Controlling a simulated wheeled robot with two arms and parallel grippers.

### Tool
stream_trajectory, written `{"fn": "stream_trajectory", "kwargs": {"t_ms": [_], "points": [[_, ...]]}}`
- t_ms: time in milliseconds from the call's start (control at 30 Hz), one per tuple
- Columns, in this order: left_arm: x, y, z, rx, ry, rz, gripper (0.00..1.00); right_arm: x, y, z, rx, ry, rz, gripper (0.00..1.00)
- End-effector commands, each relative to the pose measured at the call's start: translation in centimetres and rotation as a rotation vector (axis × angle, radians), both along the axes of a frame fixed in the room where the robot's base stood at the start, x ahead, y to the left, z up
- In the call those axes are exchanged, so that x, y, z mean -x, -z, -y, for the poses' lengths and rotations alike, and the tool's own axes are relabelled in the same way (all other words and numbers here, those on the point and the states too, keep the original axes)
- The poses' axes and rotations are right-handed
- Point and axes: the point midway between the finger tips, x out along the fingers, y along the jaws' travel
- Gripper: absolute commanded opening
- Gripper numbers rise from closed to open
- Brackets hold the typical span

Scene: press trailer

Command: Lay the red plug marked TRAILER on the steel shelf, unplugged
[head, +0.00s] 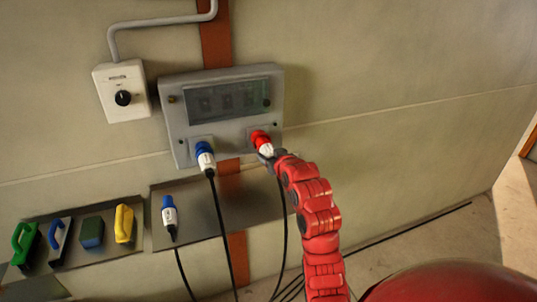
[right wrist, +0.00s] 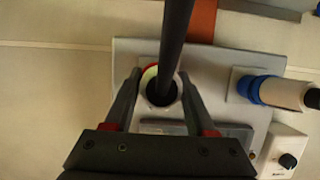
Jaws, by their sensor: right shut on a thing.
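The red plug (head: 265,145) sits at the red socket (head: 259,135) on the lower right of the grey wall box. Its marking is too small to read. My right gripper (head: 268,153) is shut on the plug's pale body. In the right wrist view the two fingers (right wrist: 160,84) stand on either side of the plug (right wrist: 160,99), seen end-on with its black cable (right wrist: 175,40) crossing in front. The steel shelf (head: 255,207) is below the box, with bare room at its middle and right. My left gripper is out of view.
A blue plug (head: 205,157) is in the box's left socket. Another blue plug (head: 169,212) lies on the shelf's left part. Black cables hang below. A white rotary switch (head: 122,92) is upper left.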

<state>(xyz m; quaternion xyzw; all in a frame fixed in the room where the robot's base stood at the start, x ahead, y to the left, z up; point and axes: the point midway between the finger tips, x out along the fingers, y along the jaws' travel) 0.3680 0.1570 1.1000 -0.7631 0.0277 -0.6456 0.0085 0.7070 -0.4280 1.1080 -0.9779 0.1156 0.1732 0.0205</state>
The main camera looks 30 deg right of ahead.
Motion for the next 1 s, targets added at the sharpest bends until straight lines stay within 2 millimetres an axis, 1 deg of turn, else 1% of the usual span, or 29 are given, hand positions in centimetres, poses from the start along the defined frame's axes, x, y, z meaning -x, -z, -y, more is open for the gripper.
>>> {"fn": "stream_trajectory", "kwargs": {"t_ms": [1000], "points": [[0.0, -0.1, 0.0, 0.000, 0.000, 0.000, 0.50, 4.4, -0.2, -1.0, 0.002, 0.001, 0.003, 0.00]]}}
